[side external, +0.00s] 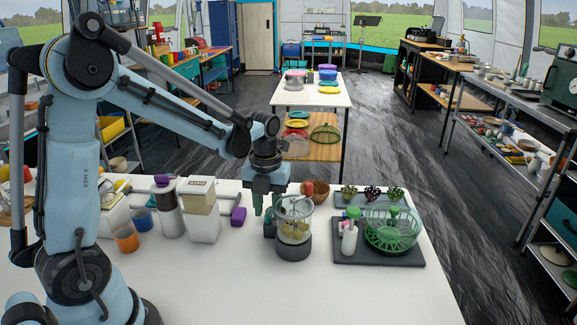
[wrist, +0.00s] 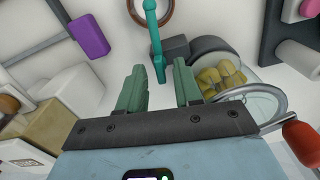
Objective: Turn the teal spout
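The teal spout (wrist: 155,40) is a thin upright bar with a round knob, seen in the wrist view beside a dark block (wrist: 176,48) and a jar appliance. My gripper (wrist: 159,68) is open, its two green fingers set apart. The lower end of the spout lies in line with the gap between them; I cannot tell whether either finger touches it. In the side external view my gripper (side external: 267,204) points down just left of the glass jar appliance (side external: 294,248). There the spout is hard to tell from the fingers.
Left of my gripper stand a white dispenser (side external: 202,222) with a purple handle (side external: 238,216), a grey canister (side external: 169,212) and cups. A brown bowl (side external: 315,191) is behind the jar. A dark tray (side external: 378,253) with a green basket is right. The table front is clear.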

